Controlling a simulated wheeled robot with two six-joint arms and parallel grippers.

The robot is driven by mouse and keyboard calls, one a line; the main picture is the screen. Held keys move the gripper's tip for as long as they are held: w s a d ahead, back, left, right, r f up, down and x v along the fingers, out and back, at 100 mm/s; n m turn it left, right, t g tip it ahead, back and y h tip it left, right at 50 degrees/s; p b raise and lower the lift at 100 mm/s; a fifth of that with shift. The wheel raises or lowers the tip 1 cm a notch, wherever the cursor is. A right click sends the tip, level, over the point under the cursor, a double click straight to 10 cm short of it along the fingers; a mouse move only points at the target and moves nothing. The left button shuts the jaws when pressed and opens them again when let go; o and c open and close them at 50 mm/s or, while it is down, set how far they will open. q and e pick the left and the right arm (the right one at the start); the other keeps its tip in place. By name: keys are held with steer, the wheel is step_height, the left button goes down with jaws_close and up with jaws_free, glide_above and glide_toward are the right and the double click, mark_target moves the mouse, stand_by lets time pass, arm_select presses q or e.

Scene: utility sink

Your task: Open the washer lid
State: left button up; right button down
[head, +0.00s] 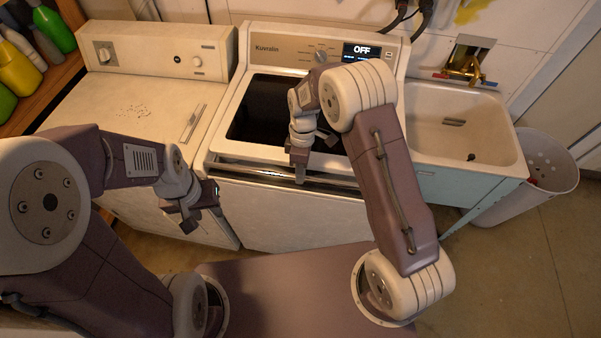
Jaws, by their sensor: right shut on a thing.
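The white washer (283,215) stands in the middle, with a dark glass lid (262,106) on top and a control panel reading OFF at its back. The lid lies down or nearly so; a dark gap shows along its front edge. My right gripper (300,172) points down at the middle of the lid's front edge and is shut on that edge. Its arm hides the right part of the lid. My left gripper (200,219) is apart from the washer, in front of its left side, with its fingers apart and nothing seen between them.
A white dryer (135,105) stands close on the left of the washer. A utility sink (465,130) with a brass faucet (466,68) is on the right, with a white bin (548,175) beyond it. Bottles (18,70) stand on a wooden shelf at upper left.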

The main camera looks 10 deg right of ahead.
steer(key=w+d+p+v, duration=0.1)
steer(key=w+p+v, duration=0.2)
steer(key=p+v, duration=1.6)
steer(key=v, duration=0.7)
steer(key=shift+w+r, duration=0.25)
steer(key=shift+r, duration=0.1)
steer(key=c, duration=1.8)
jaws_free()
steer(key=o, duration=0.5)
steer(key=shift+w+d, duration=0.1)
steer(key=shift+c, duration=0.2)
steer(key=shift+w+d+f, duration=0.1)
steer(key=shift+w+f, duration=0.15)
steer(key=shift+w, duration=0.05)
